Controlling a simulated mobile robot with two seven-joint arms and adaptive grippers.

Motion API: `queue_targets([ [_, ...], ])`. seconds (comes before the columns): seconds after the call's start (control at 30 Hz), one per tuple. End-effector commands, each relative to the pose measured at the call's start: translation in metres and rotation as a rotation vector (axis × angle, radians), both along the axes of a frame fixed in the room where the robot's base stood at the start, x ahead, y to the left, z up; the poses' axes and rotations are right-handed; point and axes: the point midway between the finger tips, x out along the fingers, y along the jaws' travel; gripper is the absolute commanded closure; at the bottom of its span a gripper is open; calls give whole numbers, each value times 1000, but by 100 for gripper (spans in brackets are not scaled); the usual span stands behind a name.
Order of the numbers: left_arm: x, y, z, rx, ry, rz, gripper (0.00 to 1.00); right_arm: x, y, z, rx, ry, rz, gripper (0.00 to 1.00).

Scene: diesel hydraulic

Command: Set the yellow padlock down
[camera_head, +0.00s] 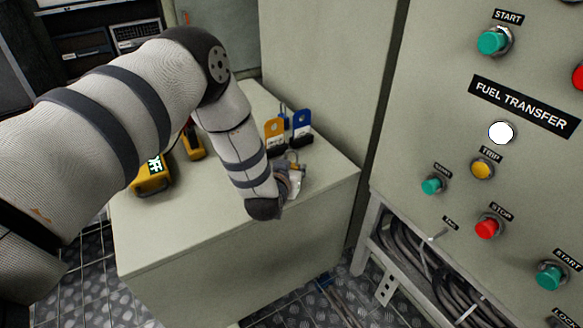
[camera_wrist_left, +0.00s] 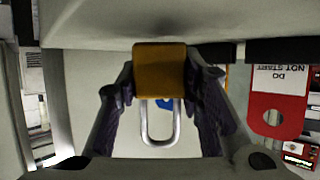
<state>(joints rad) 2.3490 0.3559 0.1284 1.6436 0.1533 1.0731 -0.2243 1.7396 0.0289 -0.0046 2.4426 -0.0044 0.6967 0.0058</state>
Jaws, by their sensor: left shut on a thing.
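The yellow padlock (camera_wrist_left: 160,72) is between the two fingers of my left gripper (camera_wrist_left: 161,100) in the left wrist view. Its brass-yellow body is at the top and its silver shackle points down in that picture. My left gripper (camera_head: 292,176) is shut on it. In the head view the gripper is over the right part of the pale cabinet top (camera_head: 322,168), and the padlock is mostly hidden there. I cannot tell whether the padlock touches the top. My right gripper is in neither view.
A red "DO NOT START" tag (camera_wrist_left: 279,105) shows in the wrist view. A yellow meter (camera_head: 152,178) sits at the left. The fuel transfer panel (camera_head: 440,110) rises at right.

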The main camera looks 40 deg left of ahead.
Motion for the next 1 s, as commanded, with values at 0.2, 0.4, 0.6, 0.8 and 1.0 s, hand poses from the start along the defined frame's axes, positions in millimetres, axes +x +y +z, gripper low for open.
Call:
queue_targets([
  [0.2,0,0,-4,0,0,0,88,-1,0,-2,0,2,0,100],
  [0.4,0,0,-8,0,0,0,88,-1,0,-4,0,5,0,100],
  [0.6,0,0,-12,0,0,0,88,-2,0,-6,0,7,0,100],
  [0.8,0,0,-12,0,0,0,43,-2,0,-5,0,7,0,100],
  [1.0,0,0,-12,0,1,0,43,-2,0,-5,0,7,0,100],
])
